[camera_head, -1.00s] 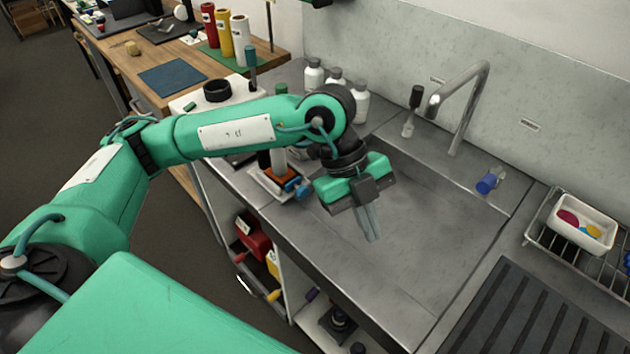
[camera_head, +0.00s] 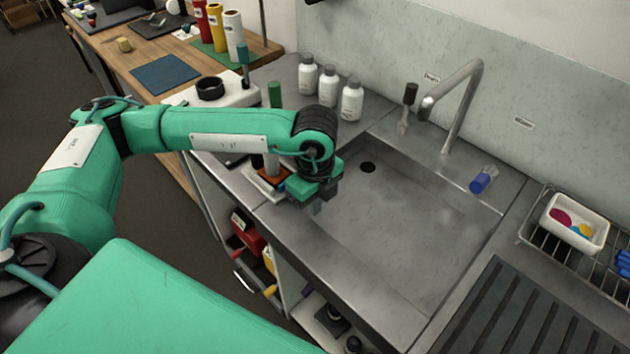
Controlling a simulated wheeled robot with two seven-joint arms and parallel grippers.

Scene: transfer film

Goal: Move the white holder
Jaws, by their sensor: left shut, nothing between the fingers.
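A small white holder (camera_head: 256,184) with an orange part on it stands on the steel counter left of the sink. My left arm and wrist partly cover it. My left gripper (camera_head: 316,206) is shut and empty, just right of the holder, over the sink's left edge. Its fingers point down and are hard to make out. Whether it touches the holder cannot be seen. My right gripper is not in view.
The sink basin (camera_head: 400,235) is empty, with a tall faucet (camera_head: 462,105) behind it. Several white bottles (camera_head: 328,88) stand behind my wrist. A white tray (camera_head: 575,240) sits on a wire rack at right. A white block with a black ring (camera_head: 210,88) stands beyond my forearm.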

